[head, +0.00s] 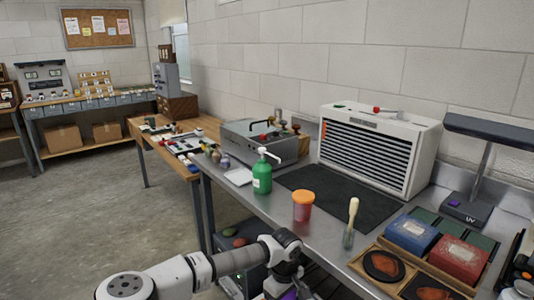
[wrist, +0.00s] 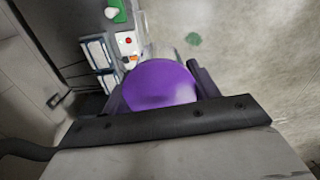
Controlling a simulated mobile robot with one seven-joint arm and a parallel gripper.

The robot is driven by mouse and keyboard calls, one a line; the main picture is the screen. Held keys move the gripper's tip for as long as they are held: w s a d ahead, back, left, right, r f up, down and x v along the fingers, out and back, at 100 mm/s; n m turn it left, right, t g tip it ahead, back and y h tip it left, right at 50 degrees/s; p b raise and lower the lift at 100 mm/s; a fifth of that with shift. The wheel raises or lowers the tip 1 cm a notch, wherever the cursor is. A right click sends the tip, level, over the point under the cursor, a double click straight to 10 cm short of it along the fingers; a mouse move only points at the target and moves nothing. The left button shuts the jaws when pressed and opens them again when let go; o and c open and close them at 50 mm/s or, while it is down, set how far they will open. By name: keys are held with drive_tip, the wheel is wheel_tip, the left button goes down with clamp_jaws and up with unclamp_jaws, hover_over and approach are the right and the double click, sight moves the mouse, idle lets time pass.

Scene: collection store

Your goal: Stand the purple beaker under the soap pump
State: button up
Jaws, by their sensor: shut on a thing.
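The purple beaker (wrist: 160,84) fills the middle of the wrist view, between the two dark fingers of my gripper (wrist: 157,92). My gripper is shut on it. In the head view only a small purple patch of it (head: 289,295) shows at the bottom edge, below my wrist and in front of the bench; the rest is hidden or out of frame. The soap pump (head: 262,177) is a green bottle with a white pump head, standing on the metal bench, up and left of my gripper. Its spout points to the right. The beaker is well apart from it.
A grey case (head: 258,140) stands behind the pump. The bench patch just before the pump looks clear.

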drive_tip(key=s+a+f+m, duration=0.2)
drive_tip(key=f+m, duration=0.2)
drive_tip(key=f, duration=0.4)
drive_tip(key=s+a+f+m, duration=0.2)
drive_tip(key=f+m, duration=0.2)
drive_tip(key=f, duration=0.5)
drive_tip(key=shift+s+a+m, duration=0.2)
drive_tip(key=shift+s+m, duration=0.15)
drive_tip(key=shift+m, duration=0.05)
